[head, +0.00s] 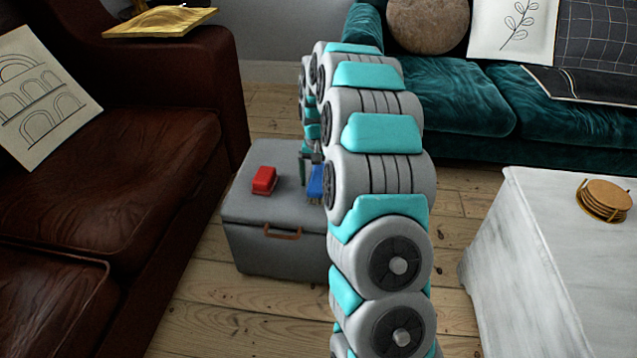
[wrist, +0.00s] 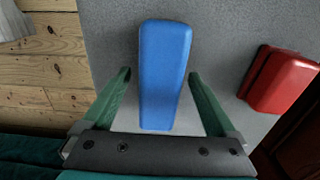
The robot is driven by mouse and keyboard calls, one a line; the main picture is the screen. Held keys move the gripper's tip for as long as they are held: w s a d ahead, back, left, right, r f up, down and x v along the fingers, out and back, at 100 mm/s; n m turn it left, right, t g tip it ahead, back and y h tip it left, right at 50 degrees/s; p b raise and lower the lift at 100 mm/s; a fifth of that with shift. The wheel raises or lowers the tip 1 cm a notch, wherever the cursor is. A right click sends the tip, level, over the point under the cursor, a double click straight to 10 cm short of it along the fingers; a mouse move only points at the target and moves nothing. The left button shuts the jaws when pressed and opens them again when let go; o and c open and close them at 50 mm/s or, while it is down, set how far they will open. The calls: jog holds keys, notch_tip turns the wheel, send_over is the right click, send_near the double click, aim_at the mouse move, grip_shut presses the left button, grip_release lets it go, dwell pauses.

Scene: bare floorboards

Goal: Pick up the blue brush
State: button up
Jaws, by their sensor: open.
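The blue brush (wrist: 164,70) lies on the top of a grey box (wrist: 220,30). In the wrist view it is a long, smooth blue block, and its near end lies between the two fingers of my gripper (wrist: 160,82). The green fingers are open, one on each side of the brush, with a gap on both sides. In the head view the brush (head: 316,184) shows just left of my arm, which partly hides it. My gripper (head: 307,165) is above the box top there, mostly hidden by my arm.
A red object (head: 264,180) lies on the grey box (head: 255,212), left of the brush. A brown leather sofa (head: 120,180) stands close on the left. A white table (head: 520,230) with coasters (head: 604,198) is on the right. A teal sofa (head: 455,95) stands behind.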

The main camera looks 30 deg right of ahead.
grip_shut()
dwell(0.7)
